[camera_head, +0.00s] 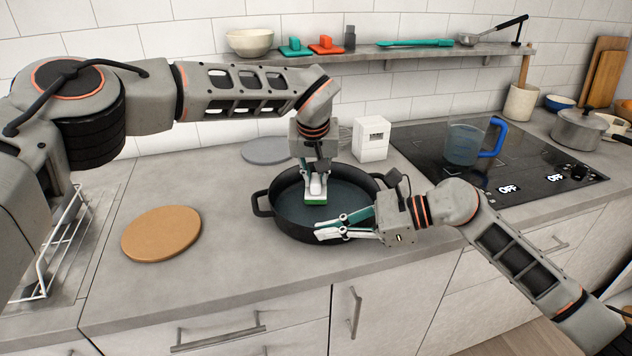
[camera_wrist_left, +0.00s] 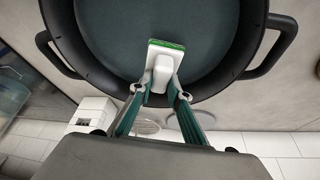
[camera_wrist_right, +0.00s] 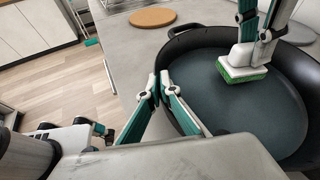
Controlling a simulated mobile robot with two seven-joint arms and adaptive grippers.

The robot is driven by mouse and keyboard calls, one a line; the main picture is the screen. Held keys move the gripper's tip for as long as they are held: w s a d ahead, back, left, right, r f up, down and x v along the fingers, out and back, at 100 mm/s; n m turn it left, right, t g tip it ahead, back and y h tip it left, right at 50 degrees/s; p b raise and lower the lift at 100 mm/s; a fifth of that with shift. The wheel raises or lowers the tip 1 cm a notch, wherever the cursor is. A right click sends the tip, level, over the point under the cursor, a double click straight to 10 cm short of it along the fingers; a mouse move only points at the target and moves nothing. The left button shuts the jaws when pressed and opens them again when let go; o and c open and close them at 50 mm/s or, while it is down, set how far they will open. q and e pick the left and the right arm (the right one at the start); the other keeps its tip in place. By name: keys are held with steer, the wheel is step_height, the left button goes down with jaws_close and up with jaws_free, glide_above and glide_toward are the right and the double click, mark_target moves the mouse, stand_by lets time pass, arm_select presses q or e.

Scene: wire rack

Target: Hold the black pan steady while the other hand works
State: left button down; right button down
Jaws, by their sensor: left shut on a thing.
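The black pan (camera_head: 292,224) sits upright on the counter, with loop handles at its sides. My left gripper (camera_head: 315,178) reaches down into it from above, shut on a white scrubber with a green pad (camera_head: 315,202). The green pad (camera_wrist_right: 243,74) is over the dark pan floor in the right wrist view. My right gripper (camera_head: 320,230) is at the pan's near rim, fingertips close together. The right wrist view shows these fingertips (camera_wrist_right: 159,84) beside the rim; whether the pan wall is pinched between them is not clear.
A round wooden board (camera_head: 160,234) lies left of the pan. A grey round mat (camera_head: 266,150) and a white box (camera_head: 371,139) are behind it. A blue-handled jug (camera_head: 466,145) stands on the hob to the right. Counter between board and pan is clear.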

arm_select(q)
steer(key=shift+r, duration=2.95)
arm_select(e)
steer(key=shift+r, duration=0.1)
steer(key=c, duration=2.2)
jaws_free()
steer(key=shift+d, duration=0.1)
